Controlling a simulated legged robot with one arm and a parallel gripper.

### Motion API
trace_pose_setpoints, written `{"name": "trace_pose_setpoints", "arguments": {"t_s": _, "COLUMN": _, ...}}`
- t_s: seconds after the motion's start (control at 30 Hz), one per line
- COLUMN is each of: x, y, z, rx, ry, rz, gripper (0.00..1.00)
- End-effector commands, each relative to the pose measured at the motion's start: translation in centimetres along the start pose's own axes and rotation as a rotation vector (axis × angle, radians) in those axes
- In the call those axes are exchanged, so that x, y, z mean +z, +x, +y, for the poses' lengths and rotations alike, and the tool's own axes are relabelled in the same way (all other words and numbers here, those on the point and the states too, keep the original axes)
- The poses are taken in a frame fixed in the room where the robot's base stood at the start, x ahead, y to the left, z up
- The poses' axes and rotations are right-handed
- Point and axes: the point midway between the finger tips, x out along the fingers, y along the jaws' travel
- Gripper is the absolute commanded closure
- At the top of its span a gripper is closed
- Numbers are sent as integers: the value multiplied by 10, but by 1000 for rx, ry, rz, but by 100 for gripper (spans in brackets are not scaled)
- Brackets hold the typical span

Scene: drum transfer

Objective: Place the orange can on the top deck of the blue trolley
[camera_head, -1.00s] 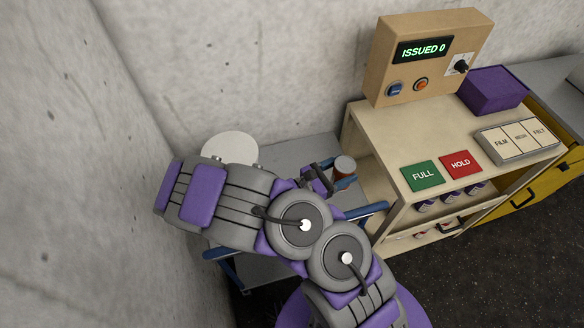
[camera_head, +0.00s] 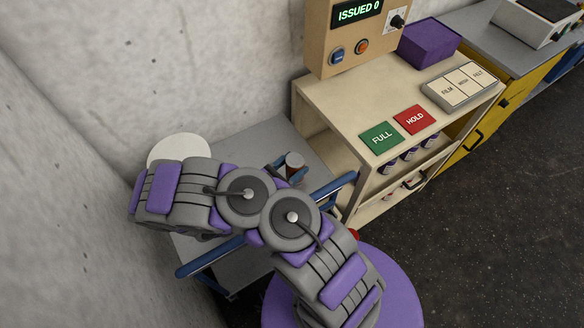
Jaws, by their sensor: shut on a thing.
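The can is over the deck in the picture, toward the cabinet side. I cannot tell whether its base touches the deck. My arm covers the middle of the trolley.
A beige cabinet (camera_head: 345,100) stands right of the trolley, with a control box (camera_head: 340,45) reading "ISSUED 0", green FULL and red HOLD plates, and a purple box (camera_head: 429,43). Concrete walls bound the left and back. A pale disc (camera_head: 180,149) is behind my arm. Dark floor is open at right.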

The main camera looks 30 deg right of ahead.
Motion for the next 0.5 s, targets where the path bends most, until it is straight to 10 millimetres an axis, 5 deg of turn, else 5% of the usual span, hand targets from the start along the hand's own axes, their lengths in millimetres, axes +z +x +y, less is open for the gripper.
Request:
{"name": "trace_pose_setpoints", "arguments": {"t_s": 0.27, "x": -3, "y": 2, "z": -1, "rx": -1, "ry": 1, "rz": 1, "gripper": 87}}
{"name": "trace_pose_setpoints", "arguments": {"t_s": 0.3, "x": -3, "y": 1, "z": 0, "rx": -1, "ry": 1, "rz": 1, "gripper": 33}}
{"name": "trace_pose_setpoints", "arguments": {"t_s": 0.5, "x": -3, "y": -1, "z": 0, "rx": -1, "ry": 0, "rz": -1, "gripper": 14}}
